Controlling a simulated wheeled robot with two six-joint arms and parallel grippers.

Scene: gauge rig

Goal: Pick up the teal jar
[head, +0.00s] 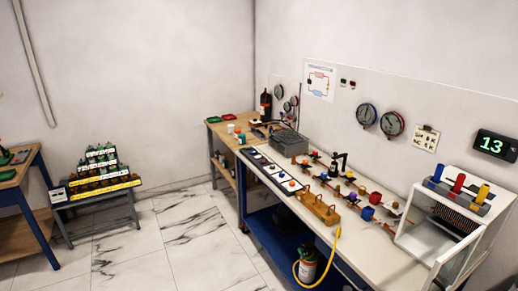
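A small teal item (241,139), possibly the teal jar, stands near the front of the wooden side table at the back. It is too small to make out its shape or lid. A white container (231,128) and an orange-red item (238,132) are close beside it. Neither of my grippers shows in the head view.
The wooden side table (215,122) adjoins the long workbench (385,246), which carries valves, a brass manifold (318,209) and a white-framed unit (459,215). A tiered bottle rack (97,178) stands left. A yellow hose (335,250) hangs in front. Marble floor (165,235) is open between.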

